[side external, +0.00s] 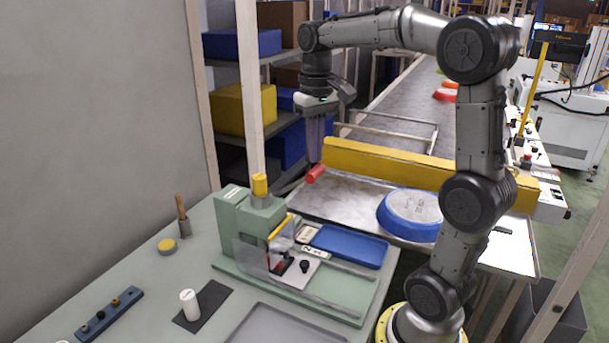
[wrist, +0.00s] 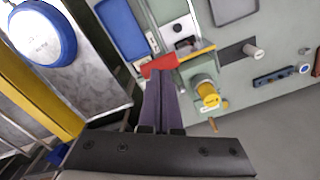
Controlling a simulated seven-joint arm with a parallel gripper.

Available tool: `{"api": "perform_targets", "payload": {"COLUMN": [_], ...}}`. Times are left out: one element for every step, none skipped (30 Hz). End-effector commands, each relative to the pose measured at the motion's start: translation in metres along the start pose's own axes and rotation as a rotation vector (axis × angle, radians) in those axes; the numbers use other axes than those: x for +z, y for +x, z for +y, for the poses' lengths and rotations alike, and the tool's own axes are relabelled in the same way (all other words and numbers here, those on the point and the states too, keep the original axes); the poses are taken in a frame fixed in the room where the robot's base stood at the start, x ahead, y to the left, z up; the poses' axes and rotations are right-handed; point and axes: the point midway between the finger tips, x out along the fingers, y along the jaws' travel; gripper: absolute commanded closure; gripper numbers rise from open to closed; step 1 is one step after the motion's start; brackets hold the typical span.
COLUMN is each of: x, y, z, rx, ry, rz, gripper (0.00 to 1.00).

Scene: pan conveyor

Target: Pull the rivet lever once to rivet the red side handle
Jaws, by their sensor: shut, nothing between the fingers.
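The green rivet press (side external: 240,222) stands on the bench with a yellow cap (side external: 260,184) on top. A red cylindrical grip (side external: 315,174) sits right at the fingertips of my gripper (side external: 314,161), which points down and is shut. In the wrist view the red grip (wrist: 159,66) lies just beyond the closed fingertips (wrist: 161,73), beside a yellow bar (wrist: 196,53) at the press. Whether the fingers touch the grip, and how it joins the press, I cannot tell. A small red part (side external: 277,263), possibly the side handle, sits low in the press, partly hidden by a clear guard.
A blue tray (side external: 349,246) lies beside the press. A blue-rimmed pan (side external: 412,212) rests on the metal table, in front of a yellow beam (side external: 390,165). A stamp-like tool (side external: 183,217), a white cylinder (side external: 189,303) and a grey tray (side external: 280,330) are on the bench.

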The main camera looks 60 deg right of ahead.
Motion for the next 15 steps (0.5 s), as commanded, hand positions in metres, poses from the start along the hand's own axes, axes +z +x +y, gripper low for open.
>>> {"api": "perform_targets", "payload": {"x": [0.0000, 0.0000, 0.0000, 0.0000, 0.0000, 0.0000, 0.0000, 0.0000, 0.0002, 0.0003, 0.0005, 0.0009, 0.0014, 0.0018, 0.0022], "y": [0.0000, 0.0000, 0.0000, 0.0000, 0.0000, 0.0000, 0.0000, 0.0002, 0.0008, 0.0017, 0.0027, 0.0046, 0.0062, 0.0079, 0.0099], "z": [0.0000, 0.0000, 0.0000, 0.0000, 0.0000, 0.0000, 0.0000, 0.0000, 0.0001, 0.0002, 0.0003, 0.0005, 0.0007, 0.0009, 0.0011], "rx": [0.000, 0.000, 0.000, 0.000, 0.000, 0.000, 0.000, 0.000, 0.000, 0.000, 0.000, 0.000, 0.000, 0.000, 0.000], "ry": [0.000, 0.000, 0.000, 0.000, 0.000, 0.000, 0.000, 0.000, 0.000, 0.000, 0.000, 0.000, 0.000, 0.000, 0.000], "rz": [0.000, 0.000, 0.000, 0.000, 0.000, 0.000, 0.000, 0.000, 0.000, 0.000, 0.000, -0.001, -0.001, -0.001, -0.001], "gripper": [1.00, 1.00, 1.00, 1.00, 1.00, 1.00, 1.00, 1.00, 1.00, 1.00, 1.00, 1.00, 1.00, 1.00, 1.00]}}
